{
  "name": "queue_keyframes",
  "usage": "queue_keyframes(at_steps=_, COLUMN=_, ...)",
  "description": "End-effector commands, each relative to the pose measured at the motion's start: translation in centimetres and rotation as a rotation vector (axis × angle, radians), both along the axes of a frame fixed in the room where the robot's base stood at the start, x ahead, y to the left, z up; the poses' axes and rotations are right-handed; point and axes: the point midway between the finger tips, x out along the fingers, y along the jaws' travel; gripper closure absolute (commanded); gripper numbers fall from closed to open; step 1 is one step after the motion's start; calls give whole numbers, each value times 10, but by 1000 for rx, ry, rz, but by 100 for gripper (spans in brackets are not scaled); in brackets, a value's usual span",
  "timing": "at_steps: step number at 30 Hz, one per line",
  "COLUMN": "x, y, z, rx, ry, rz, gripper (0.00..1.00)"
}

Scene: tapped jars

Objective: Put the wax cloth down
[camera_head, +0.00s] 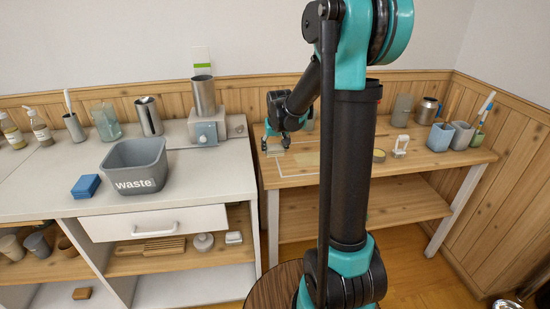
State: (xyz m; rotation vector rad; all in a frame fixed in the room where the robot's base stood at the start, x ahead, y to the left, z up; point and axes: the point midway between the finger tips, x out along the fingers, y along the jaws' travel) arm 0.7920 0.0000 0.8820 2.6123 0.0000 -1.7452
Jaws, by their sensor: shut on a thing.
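My gripper (275,141) is at the left end of the wooden table, fingers pointing down. It is shut on a small pale piece, the wax cloth (275,150), which shows just below the fingertips, low over the tabletop. I cannot tell whether the cloth touches the wood. A flat yellowish patch (306,158) lies on the table to the right of the gripper. My own arm hides part of the table's middle.
The wooden table (430,160) holds a round tin (379,155), a white stand (400,147) and several cups and jars at its right end. On the white counter to the left are a grey waste bin (135,167), a blue sponge (86,186) and a metal cylinder on a grey base (204,97).

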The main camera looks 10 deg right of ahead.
Motion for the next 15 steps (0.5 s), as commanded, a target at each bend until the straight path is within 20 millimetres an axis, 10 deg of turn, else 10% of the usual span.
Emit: queue_keyframes(at_steps=15, x=0, y=0, z=-46, rx=0, ry=0, rz=0, gripper=68)
